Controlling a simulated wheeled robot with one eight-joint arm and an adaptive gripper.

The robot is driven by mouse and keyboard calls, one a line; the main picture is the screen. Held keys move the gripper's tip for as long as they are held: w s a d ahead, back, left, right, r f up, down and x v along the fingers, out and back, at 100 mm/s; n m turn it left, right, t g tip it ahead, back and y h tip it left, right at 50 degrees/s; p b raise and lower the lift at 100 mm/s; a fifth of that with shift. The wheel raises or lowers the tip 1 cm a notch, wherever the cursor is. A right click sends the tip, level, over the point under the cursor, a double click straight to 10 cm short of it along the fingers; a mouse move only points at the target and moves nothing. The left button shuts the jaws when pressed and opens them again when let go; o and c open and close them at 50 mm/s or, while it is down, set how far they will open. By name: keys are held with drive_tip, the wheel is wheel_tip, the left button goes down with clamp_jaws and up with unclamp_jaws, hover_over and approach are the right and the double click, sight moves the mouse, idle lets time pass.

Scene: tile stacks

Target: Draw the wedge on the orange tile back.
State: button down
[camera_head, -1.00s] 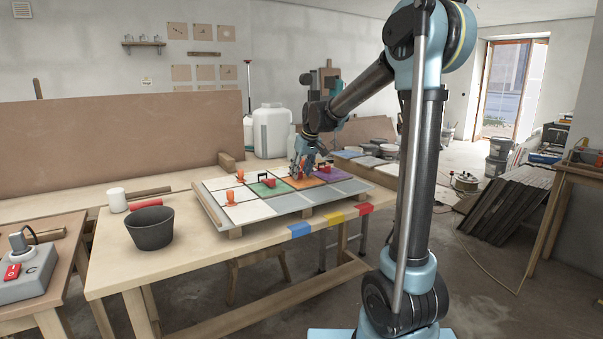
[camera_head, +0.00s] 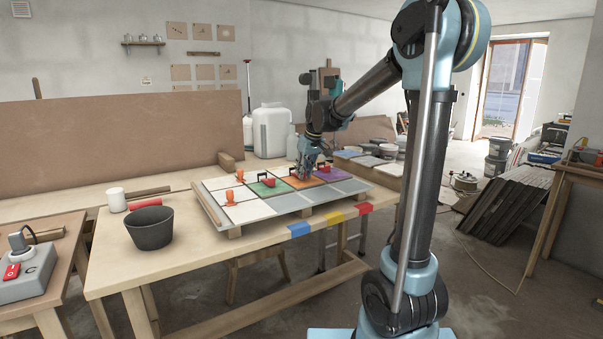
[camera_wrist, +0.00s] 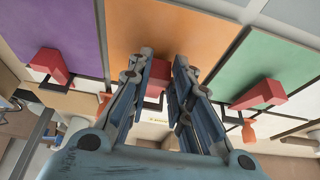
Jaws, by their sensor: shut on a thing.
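The orange tile (camera_wrist: 190,30) lies on the board between a purple tile (camera_wrist: 50,25) and a green tile (camera_wrist: 270,55). In the wrist view my gripper (camera_wrist: 163,60) is over the orange tile, its fingers closed around a red wedge (camera_wrist: 156,72), which they partly hide. In the head view my gripper (camera_head: 308,168) is low at the orange tile (camera_head: 302,183), and the wedge there is hard to make out. Another red wedge (camera_wrist: 50,65) sits at the purple tile's edge, and another (camera_wrist: 258,93) at the green tile's edge.
Orange clamps (camera_head: 240,175) stand on pale tiles at the board's left. A dark bucket (camera_head: 150,228), a mallet (camera_head: 117,200) and blue, yellow and red marks (camera_head: 299,230) are on the workbench (camera_head: 190,262). White jugs (camera_head: 270,130) stand behind.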

drive_tip(key=shift+s+d+r, duration=0.2)
drive_tip(key=shift+s+d, duration=0.4)
drive_tip(key=shift+s, duration=0.1)
drive_tip(key=c, duration=1.4)
unclamp_jaws()
drive_tip(key=shift+s, duration=0.1)
drive_tip(key=shift+c, duration=0.2)
drive_tip(key=v, duration=1.2)
drive_tip(key=shift+f, duration=0.1)
drive_tip(key=s+d+f+m, duration=0.2)
drive_tip(key=s+d+f, duration=0.4)
drive_tip(key=s+f, duration=0.2)
drive_tip(key=s+d+f+m+g+h, duration=0.1)
drive_tip(key=s+d+f+m, duration=0.1)
drive_tip(key=s+d+f, duration=0.4)
drive_tip(key=s+d+f+m+h, duration=0.1)
drive_tip(key=s+d+f, duration=0.5)
drive_tip(key=s+f, duration=0.6)
drive_tip(key=s+m, duration=0.1)
drive_tip(key=s, duration=0.5)
drive_tip(key=shift+s+d+m, duration=0.25)
drive_tip(key=shift+d+m, duration=0.05)
